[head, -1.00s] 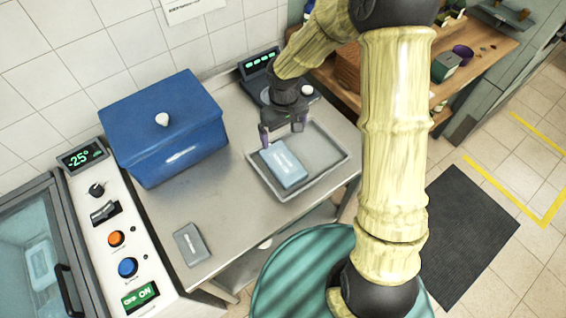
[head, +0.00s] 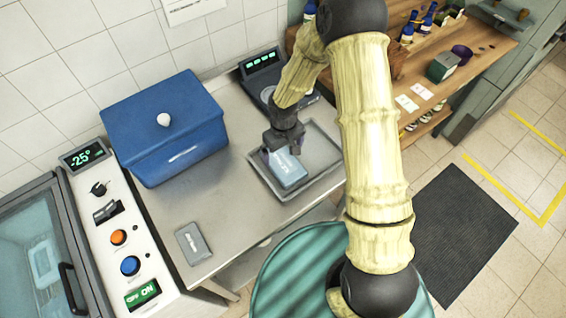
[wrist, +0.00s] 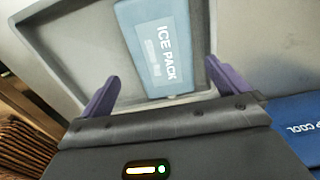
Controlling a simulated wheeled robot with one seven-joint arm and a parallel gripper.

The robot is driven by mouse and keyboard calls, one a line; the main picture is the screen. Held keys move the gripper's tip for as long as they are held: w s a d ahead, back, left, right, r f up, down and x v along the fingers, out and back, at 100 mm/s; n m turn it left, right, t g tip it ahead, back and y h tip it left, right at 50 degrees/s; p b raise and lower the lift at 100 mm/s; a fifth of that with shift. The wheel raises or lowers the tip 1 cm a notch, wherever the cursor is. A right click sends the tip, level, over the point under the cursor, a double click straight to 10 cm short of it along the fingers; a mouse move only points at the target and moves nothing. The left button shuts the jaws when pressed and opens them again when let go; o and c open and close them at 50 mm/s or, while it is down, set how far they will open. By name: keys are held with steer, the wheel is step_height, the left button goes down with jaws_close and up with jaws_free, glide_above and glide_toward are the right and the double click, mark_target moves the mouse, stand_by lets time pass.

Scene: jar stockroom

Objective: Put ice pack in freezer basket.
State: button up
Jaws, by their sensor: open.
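The pale blue ice pack (head: 291,174) lies flat in a grey metal tray (head: 322,149) on the steel counter. The wrist view shows its "ICE PACK" label (wrist: 160,50). My gripper (head: 283,152) is open above the pack's far end, its purple fingers spread to either side of it. In the wrist view my gripper (wrist: 162,72) has nothing between its fingers; the pack lies beyond them. The freezer (head: 35,245) is at the left edge, its glass lid closed. A pale shape shows dimly through the glass; I cannot make out the basket clearly.
A blue lidded box (head: 165,130) stands left of the tray. A grey flat block (head: 193,243) lies at the counter's front. A scale (head: 265,75) stands behind the tray. The freezer's control panel (head: 115,235) reads -25°. Bare counter lies between box and tray.

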mark_target(283, 161)
steer(key=f, duration=0.2)
steer(key=f+p, duration=0.1)
steer(key=shift+s+a+f, duration=0.15)
steer(key=shift+s+f, duration=0.05)
steer(key=shift+s, duration=0.1)
steer(key=shift+f, duration=0.55)
steer(key=shift+w, duration=0.1)
steer(key=c, duration=1.3)
steer(key=shift+r, duration=0.1)
steer(key=shift+c, duration=0.2)
step_height(283, 161, up, 10)
steer(key=b, duration=0.1)
